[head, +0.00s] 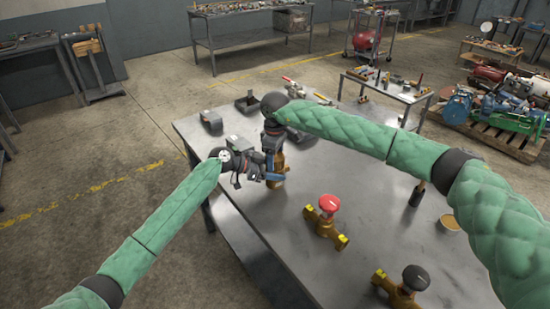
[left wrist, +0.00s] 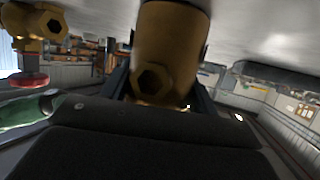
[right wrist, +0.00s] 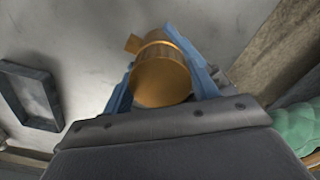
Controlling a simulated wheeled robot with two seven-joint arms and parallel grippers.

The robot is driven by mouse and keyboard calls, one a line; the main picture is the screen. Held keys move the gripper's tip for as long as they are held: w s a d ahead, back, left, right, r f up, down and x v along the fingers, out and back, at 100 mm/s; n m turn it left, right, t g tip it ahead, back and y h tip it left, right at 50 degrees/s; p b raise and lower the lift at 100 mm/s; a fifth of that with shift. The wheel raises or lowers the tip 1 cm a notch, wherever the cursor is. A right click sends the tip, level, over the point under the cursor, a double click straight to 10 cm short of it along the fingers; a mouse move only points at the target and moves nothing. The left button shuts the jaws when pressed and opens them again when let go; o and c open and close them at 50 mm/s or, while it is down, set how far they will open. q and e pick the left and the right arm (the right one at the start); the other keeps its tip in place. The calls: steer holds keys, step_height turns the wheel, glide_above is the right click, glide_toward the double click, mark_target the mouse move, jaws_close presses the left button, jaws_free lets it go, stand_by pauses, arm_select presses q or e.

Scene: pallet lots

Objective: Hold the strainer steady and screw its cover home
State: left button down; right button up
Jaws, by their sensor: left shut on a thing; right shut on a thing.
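The brass strainer (head: 279,162) stands near the far left part of the metal table, mostly hidden behind my grippers in the head view. In the left wrist view its brass body (left wrist: 172,40), with a hexagonal opening, is between the fingers of my left gripper (left wrist: 160,95), which is shut on it from the side. My right gripper (head: 273,150) comes from above. In the right wrist view its blue fingers (right wrist: 160,85) are shut on a round brass piece, the cover (right wrist: 161,80), at the strainer's top. I cannot tell how far the cover is threaded on.
On the metal table (head: 375,215) stand a brass valve with a red handwheel (head: 328,205) and one with a black handwheel (head: 415,278). A dark open tray (head: 248,103) lies at the far edge.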

steer(key=shift+r, duration=0.1)
steer(key=o, duration=1)
steer(key=shift+o, duration=0.2)
steer(key=shift+r, duration=2.2)
steer(key=shift+r, duration=0.1)
steer(key=shift+c, duration=0.5)
